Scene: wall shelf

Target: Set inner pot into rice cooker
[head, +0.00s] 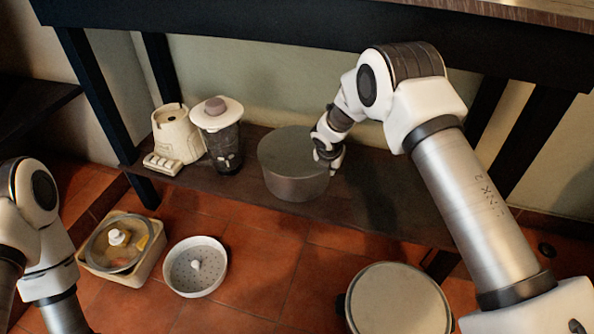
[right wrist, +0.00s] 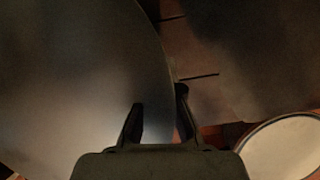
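A grey metal pot (head: 296,186) stands upright on the low dark shelf; its round top looks plain grey. My right gripper (head: 328,158) is at the pot's right edge. In the right wrist view, the pot (right wrist: 75,85) fills the left side, and its rim runs between the two spread fingers of the right gripper (right wrist: 159,118). No firm grip on the rim shows. A large round vessel with a pale top and dark side handle (head: 398,302), perhaps the rice cooker, stands on the floor at lower right. My left arm is at the left edge; its gripper is out of view.
A cream appliance base (head: 177,137) and a blender jar (head: 219,137) stand left of the pot. A beige box with a clear lid (head: 120,250) and a white perforated basket (head: 195,267) lie on the tiled floor. The upper shelf (head: 300,28) overhangs the back.

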